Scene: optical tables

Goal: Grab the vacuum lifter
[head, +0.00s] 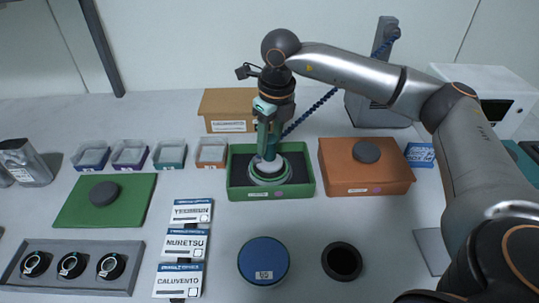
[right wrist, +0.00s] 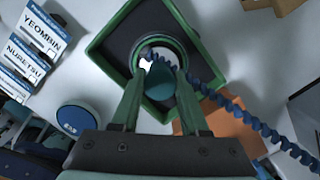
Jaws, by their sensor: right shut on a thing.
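The vacuum lifter (head: 268,165) stands in the open green box (head: 305,190), over a pale round part (head: 284,178) with a ring-shaped rim. In the right wrist view the lifter's teal body (right wrist: 160,108) sits between my green fingers, with a blue coiled hose beside it. My right gripper (head: 268,146) reaches down from above and is shut on the lifter; it also shows in the right wrist view (right wrist: 161,92). The fingers partly hide the lifter in the head view. I cannot tell whether the lifter touches the round part. My left gripper is not in view.
The blue hose (head: 310,113) runs up to a grey stand (head: 365,107) at the back. An orange box (head: 335,180) with a dark disc is close on the right. Small trays (head: 170,155), label cards (head: 186,243) and a blue round lid (head: 263,260) lie around.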

